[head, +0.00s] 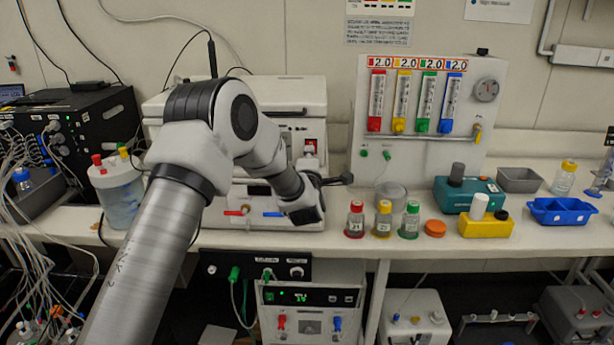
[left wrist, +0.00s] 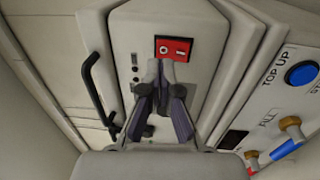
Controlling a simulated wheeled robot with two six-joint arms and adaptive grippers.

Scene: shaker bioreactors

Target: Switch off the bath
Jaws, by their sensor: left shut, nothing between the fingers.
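The bath (head: 290,95) is a big off-white box with a lid on the back bench, partly hidden behind my left arm. Its red switch (head: 310,147) is on the front, right of my forearm. In the left wrist view the red switch (left wrist: 174,48) shows circle and bar marks; I cannot tell which side is pressed. My left gripper (head: 308,170) is close in front of the bath and mostly hidden by its wrist in the head view. In the left wrist view its fingers (left wrist: 160,72) are shut and empty, just below the switch; contact is unclear. My right gripper is not in view.
Red and blue taps (head: 236,212) and a blue button (left wrist: 302,74) are on the bath front. A black lid handle (left wrist: 96,92) sticks out. Several small bottles (head: 355,220) stand right of the bath, before a flowmeter panel (head: 490,120).

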